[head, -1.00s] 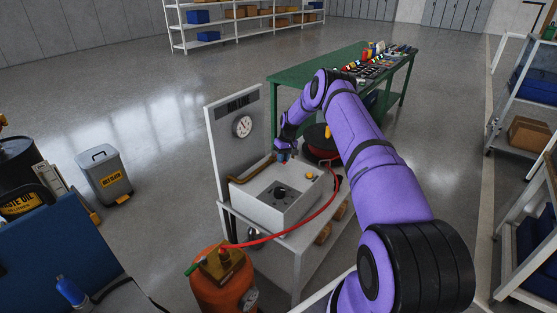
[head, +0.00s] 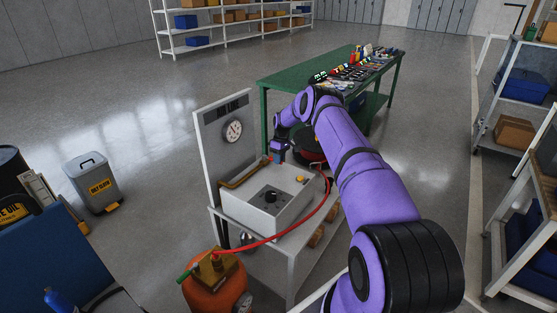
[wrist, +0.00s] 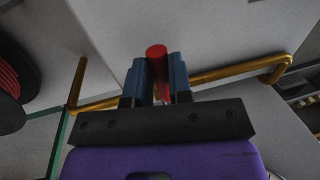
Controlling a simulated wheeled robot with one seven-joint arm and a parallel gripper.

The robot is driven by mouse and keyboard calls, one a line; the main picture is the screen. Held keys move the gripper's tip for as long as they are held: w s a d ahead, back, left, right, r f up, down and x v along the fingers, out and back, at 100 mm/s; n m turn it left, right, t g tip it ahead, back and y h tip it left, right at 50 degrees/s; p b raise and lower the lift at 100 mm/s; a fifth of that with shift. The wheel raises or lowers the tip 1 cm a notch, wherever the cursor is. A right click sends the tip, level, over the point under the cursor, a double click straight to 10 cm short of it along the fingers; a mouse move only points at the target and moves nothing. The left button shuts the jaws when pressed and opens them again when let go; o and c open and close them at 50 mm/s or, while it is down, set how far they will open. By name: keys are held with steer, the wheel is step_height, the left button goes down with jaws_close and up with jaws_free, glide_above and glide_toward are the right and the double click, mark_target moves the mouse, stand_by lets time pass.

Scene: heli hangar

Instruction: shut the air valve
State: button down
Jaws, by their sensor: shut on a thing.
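My gripper (wrist: 162,80) is shut on a red valve handle (wrist: 157,54), whose rounded end shows between the blue fingers in the wrist view. A brass pipe (wrist: 215,74) runs behind the fingers along the panel; the valve body is hidden by the gripper. In the head view my gripper (head: 278,156) is at the back right of the white box-shaped unit (head: 259,212), by the upright panel with a round gauge (head: 233,130). The brass pipe also shows in the head view (head: 244,174). The handle cannot be made out in the head view.
A red hose (head: 290,233) runs from the unit to an orange tank (head: 212,292) in front. A hose reel (wrist: 12,85) is close beside the gripper. A green workbench (head: 285,80) with tools stands behind. A grey bin (head: 94,182) stands left; open floor lies between.

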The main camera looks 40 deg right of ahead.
steer(key=shift+r, duration=0.1)
steer(key=c, duration=1)
jaws_free()
steer(key=shift+c, duration=0.2)
step_height(320, 180, up, 10)
steer(key=d, duration=0.2)
steer(key=shift+w+r, duration=0.25)
steer(key=shift+w, duration=0.15)
